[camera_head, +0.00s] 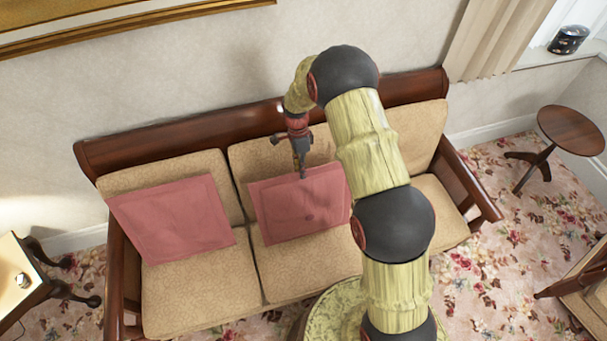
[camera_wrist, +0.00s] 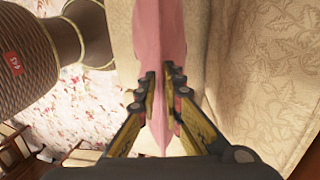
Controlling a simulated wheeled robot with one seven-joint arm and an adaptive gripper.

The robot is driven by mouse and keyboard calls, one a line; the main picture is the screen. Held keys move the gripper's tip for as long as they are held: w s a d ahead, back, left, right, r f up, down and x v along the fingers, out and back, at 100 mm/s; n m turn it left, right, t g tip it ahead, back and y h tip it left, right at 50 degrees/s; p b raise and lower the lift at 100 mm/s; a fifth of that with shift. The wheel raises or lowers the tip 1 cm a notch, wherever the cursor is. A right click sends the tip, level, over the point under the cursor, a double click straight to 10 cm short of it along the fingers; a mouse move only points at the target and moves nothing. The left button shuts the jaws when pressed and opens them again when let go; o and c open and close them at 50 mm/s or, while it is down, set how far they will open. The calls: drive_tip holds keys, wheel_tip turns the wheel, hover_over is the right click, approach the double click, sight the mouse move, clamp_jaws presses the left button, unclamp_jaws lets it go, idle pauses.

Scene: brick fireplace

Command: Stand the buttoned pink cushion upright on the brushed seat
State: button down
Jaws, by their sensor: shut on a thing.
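A pink cushion with a small button (camera_head: 287,222) is at the middle of the sofa (camera_head: 190,290), in front of the tan back cushion. It looks roughly upright. I cannot tell whether its lower edge touches the seat. My gripper (camera_head: 302,175) is shut on its top edge, pointing down from above. In the wrist view the pink cushion (camera_wrist: 160,35) shows edge-on, with a finger of my gripper (camera_wrist: 161,85) on each side. My arm hides the cushion's right side and part of the seat in the head view.
A second pink cushion (camera_head: 172,220) leans against the sofa's left back cushion; no button shows on it. The wooden back rail (camera_head: 190,137) runs behind. A round side table (camera_head: 572,130) stands at right, and a small table (camera_head: 18,275) at left.

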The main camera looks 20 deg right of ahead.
drive_tip(key=shift+w, duration=0.3)
drive_tip(key=shift+w+f+b, duration=0.2)
drive_tip(key=shift+w+b, duration=0.1)
drive_tip(key=shift+w, duration=0.9)
drive_tip(key=shift+w+f+b, duration=0.2)
drive_tip(key=shift+w+b, duration=0.05)
drive_tip(key=shift+w, duration=0.9)
drive_tip(key=c, duration=1.8)
unclamp_jaws()
drive_tip(key=shift+c, duration=0.2)
drive_tip(key=s+p+v, duration=0.2)
drive_tip(key=p+v, duration=0.3)
drive_tip(key=v, duration=0.4)
drive_tip(key=shift+r+p, duration=0.35)
drive_tip(key=shift+r, duration=0.25)
